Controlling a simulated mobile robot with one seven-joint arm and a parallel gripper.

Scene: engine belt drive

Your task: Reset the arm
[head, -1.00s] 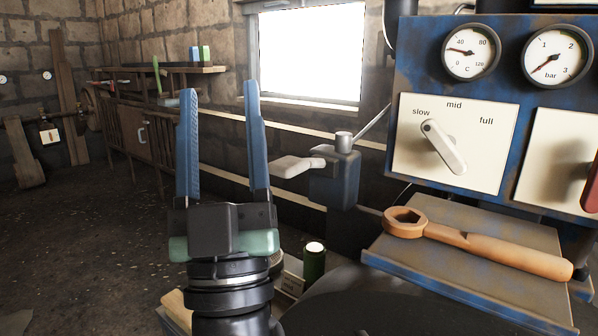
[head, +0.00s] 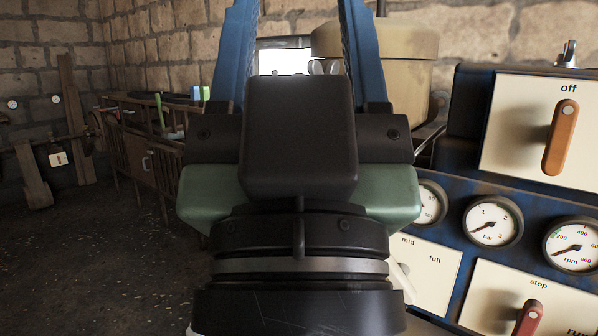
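My gripper (head: 302,20) fills the middle of the head view, close to the camera, with its two blue fingers pointing up and cut off by the top edge. The fingers stand wide apart, and nothing shows between them except the background. The blue control panel (head: 455,180) is to the right of my gripper. My gripper and wrist hide part of the panel's left side, including the slow-mid-full lever.
The panel carries an orange lever (head: 561,138) pointing at "off", a red lever (head: 529,318) below "stop", and several gauges. A tan drum-shaped part (head: 400,45) stands behind my gripper. A wooden bench (head: 135,150) is at the far left, with open floor (head: 100,260) before it.

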